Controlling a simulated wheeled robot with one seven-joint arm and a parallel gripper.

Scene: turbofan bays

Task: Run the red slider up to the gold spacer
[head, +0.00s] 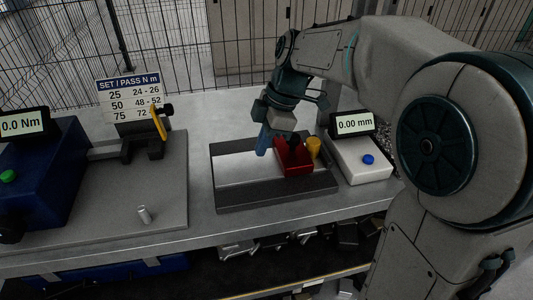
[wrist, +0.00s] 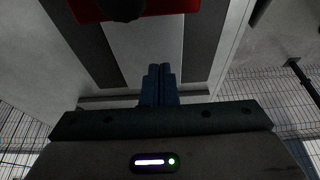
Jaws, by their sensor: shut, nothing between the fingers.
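The red slider (head: 295,160) sits on a dark base with a pale metal track, toward its right end. Part of it shows at the top of the wrist view (wrist: 175,6), with a dark round knob (wrist: 122,8) on it. The gold spacer (head: 314,147) is an upright cylinder just right of the slider; I cannot tell whether they touch. My gripper (head: 263,150) is shut and empty, its blue fingers pointing down just left of the slider. The shut fingers also show in the wrist view (wrist: 160,72), apart from the red slider in that picture.
A white gauge box (head: 362,160) with a blue button stands right of the track; its display (head: 352,123) reads 0.00 mm. At left are a blue torque unit (head: 45,180), a clamp fixture (head: 142,145) and a small metal pin (head: 145,214). The track's left part (head: 235,170) is clear.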

